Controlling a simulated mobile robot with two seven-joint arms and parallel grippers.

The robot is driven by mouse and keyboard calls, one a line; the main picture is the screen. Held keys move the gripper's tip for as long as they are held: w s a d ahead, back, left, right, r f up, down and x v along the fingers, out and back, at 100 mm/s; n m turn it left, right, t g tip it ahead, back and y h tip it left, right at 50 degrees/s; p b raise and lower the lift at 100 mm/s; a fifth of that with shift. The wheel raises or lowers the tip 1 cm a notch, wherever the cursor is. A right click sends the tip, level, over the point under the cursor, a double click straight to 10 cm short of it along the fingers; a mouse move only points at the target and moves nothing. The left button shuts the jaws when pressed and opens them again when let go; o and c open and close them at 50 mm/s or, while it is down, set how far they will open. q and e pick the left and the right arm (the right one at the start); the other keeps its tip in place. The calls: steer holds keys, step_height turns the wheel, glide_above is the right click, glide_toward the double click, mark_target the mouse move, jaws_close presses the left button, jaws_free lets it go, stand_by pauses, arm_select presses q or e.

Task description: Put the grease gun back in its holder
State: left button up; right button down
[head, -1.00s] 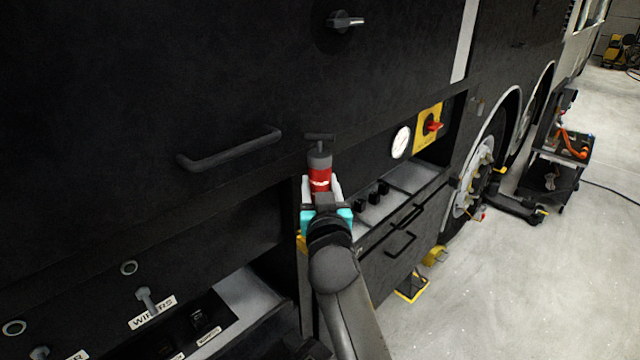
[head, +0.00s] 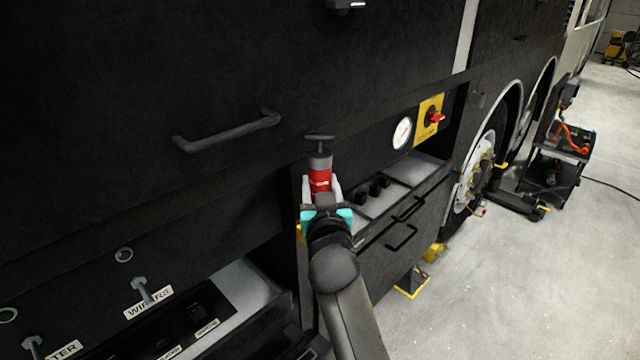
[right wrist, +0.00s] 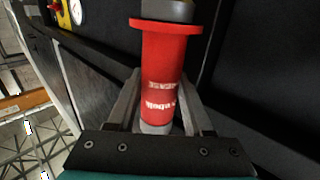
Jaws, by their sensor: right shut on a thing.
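The grease gun (head: 320,178) has a red barrel with white lettering, a grey top and a dark T-shaped handle. It is upright in front of the dark coach side. My right gripper (head: 321,196) is shut on its barrel. In the right wrist view the red barrel of the grease gun (right wrist: 168,75) stands between the two fingers of the right gripper (right wrist: 162,112), with a red flange near its top. I cannot make out a holder in these views. My left gripper is not in view.
A long grab handle (head: 228,132) sticks out of the coach panel left of the grease gun. Right of it are a gauge (head: 402,132), a yellow panel with a red switch (head: 431,118) and a shelf with black knobs (head: 375,187). A tool cart (head: 556,160) stands by the wheel.

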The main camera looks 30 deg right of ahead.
steer(key=shift+f+b, duration=0.3)
steer(key=shift+f, duration=0.1)
stand_by(0.5)
stand_by(0.6)
steer(key=shift+f+b, duration=0.9)
steer(key=shift+f, duration=0.3)
stand_by(0.6)
